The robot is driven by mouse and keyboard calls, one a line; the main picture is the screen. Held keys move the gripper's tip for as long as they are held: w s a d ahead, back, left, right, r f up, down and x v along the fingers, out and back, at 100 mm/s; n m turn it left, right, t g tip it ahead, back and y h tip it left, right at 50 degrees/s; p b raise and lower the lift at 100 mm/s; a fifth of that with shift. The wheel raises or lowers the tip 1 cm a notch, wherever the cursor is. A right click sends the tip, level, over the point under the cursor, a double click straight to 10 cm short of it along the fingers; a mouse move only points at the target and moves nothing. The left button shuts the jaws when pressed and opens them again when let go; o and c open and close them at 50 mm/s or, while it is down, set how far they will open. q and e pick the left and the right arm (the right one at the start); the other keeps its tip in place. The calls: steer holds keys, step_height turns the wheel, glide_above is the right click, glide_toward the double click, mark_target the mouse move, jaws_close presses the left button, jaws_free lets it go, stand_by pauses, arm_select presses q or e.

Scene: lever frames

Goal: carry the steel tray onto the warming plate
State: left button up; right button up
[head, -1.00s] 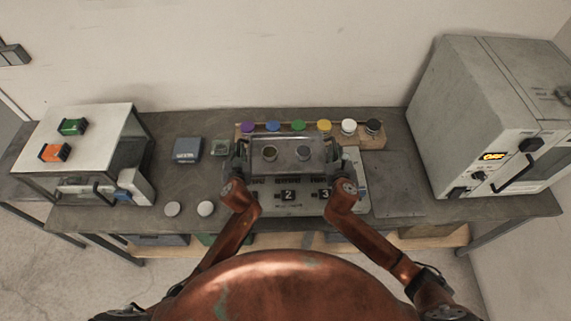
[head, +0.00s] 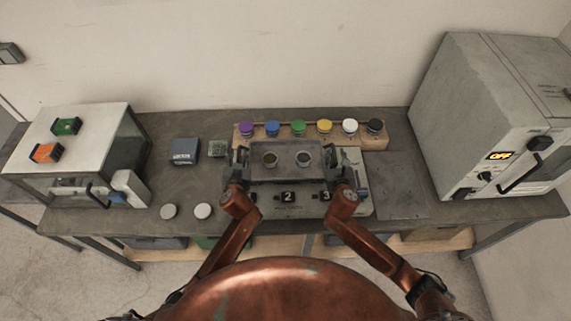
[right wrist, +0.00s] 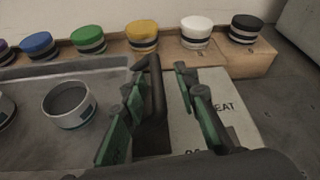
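The steel tray (head: 287,174) lies level over the warming plate (head: 354,187) and appears to rest on it. Two cups stand on the tray, a left one (head: 270,159) and a right one (head: 303,158). My left gripper (head: 240,160) is at the tray's left end; its fingers are too small to read. My right gripper (head: 335,160) is at the right end. In the right wrist view, its green-padded fingers (right wrist: 160,110) stand apart on either side of the black tray handle (right wrist: 153,85), with a clear gap to the right finger.
A wooden rack (head: 240,140) with several coloured-lid jars stands just behind the tray. A grey oven (head: 470,110) reading OFF is at right, a white-topped cabinet (head: 90,120) at left. Two white discs (head: 203,210) and a blue box (head: 184,151) lie left of the plate.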

steer(key=shift+a, duration=0.1)
arm_select(q)
steer(key=shift+s+d, duration=0.1)
steer(key=shift+s, duration=0.15)
steer(key=v, duration=1.1)
steer(key=shift+s, duration=0.15)
arm_select(e)
steer(key=v, duration=1.2)
steer(key=shift+a, duration=0.1)
